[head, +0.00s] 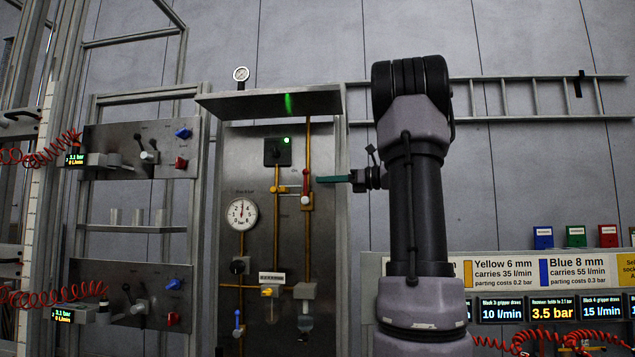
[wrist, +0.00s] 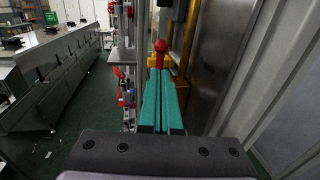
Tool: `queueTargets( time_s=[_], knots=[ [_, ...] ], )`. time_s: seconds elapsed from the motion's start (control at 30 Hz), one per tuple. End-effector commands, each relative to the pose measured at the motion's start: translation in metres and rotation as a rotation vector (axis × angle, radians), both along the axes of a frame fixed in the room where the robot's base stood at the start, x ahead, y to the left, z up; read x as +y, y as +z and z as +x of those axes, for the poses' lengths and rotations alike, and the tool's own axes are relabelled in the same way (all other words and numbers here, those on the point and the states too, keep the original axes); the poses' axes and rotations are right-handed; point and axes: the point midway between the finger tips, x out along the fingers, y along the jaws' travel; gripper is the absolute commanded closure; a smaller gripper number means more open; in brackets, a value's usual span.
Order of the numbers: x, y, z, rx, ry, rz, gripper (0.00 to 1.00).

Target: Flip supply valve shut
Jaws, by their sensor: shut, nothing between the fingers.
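A valve with a red upright lever (head: 305,182) sits on the right vertical brass pipe of the metal panel (head: 262,165). In the wrist view its red ball-ended handle (wrist: 160,46) stands just beyond my fingertips, beside a yellow-orange pipe. My gripper (head: 321,179) has teal fingers pressed together and holds nothing. It points left at the panel, just right of the red lever and at about its height. In the wrist view the closed fingers (wrist: 163,73) reach toward the handle; I cannot tell whether they touch it.
A pressure gauge (head: 242,214) and a small box with a green light (head: 278,152) are on the panel. A yellow knob (head: 275,189) sits left of the red lever. A metal hood (head: 268,103) juts out above. A grey bench (wrist: 50,75) stands left in the wrist view.

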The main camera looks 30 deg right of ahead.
Motion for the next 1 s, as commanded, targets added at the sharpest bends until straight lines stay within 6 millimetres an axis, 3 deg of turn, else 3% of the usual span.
queueTargets(
  time_s=[0.27,1.0],
  knots=[
    [0.018,0.0,0.018,0.0,0.0,0.0,1.0],
    [0.024,0.004,0.022,0.044,0.001,-0.07,1.0]
  ],
)
